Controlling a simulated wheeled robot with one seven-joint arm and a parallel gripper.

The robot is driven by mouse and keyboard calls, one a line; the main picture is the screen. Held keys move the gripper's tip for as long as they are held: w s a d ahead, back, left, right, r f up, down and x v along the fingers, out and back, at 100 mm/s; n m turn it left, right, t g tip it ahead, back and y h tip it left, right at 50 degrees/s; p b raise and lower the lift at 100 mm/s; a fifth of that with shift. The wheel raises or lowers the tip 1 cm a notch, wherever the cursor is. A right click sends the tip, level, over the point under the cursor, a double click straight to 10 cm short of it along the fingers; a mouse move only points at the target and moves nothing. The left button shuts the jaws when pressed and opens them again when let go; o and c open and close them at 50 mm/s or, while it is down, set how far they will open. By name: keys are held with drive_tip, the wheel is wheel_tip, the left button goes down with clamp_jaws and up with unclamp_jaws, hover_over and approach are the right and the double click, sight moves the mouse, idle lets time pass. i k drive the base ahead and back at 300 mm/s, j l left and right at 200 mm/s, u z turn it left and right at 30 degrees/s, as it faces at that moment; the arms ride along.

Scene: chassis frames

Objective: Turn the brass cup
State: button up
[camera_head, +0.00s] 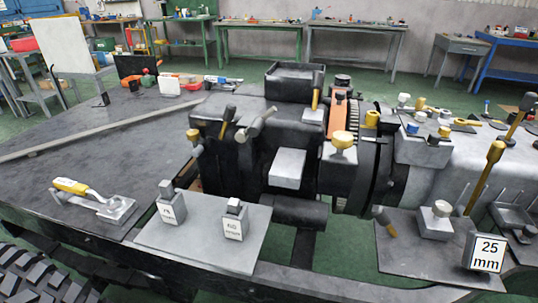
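Several brass-coloured parts show, and I cannot tell for certain which is the brass cup. A small upright brass cylinder (371,119), the most cup-like one, stands on top of the dark machinery right of centre. A round brass-topped piece (343,140) sits on a grey block just left of and in front of it. Nothing touches either from above. My gripper is not in view.
A grey plate (205,256) in front carries two labelled weights (171,207), (235,224). A yellow-handled tool (90,198) lies at left. A 25 mm block (484,253) and tall brass-topped rod (488,170) stand at right.

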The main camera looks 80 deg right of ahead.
sight(193, 134)
drive_tip(key=k+l+z, duration=0.15)
drive_tip(key=l+z, duration=0.15)
drive_tip(key=k+l+z, duration=0.25)
drive_tip(key=l, duration=0.15)
drive_tip(key=l+z, duration=0.3)
